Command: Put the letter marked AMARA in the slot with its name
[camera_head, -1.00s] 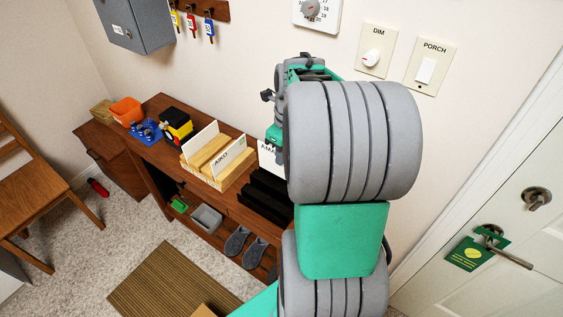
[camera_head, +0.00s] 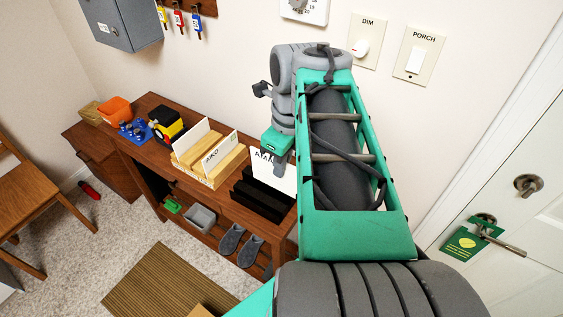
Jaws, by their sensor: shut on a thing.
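The white letter with "AMA" readable on it (camera_head: 268,174) is upright at the right part of the wooden bench. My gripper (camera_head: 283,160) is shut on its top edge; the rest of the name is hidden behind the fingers. The letter's lower edge is close behind a black stepped rack (camera_head: 258,202); I cannot tell whether it touches. A light wooden slotted rack (camera_head: 234,171) stands to the left and holds a letter marked AIKO (camera_head: 219,150) and another white letter (camera_head: 191,138). The names on the slots are too small to read.
Grey slippers (camera_head: 250,250) and a grey bin (camera_head: 200,218) are below. The wall is close behind my gripper.

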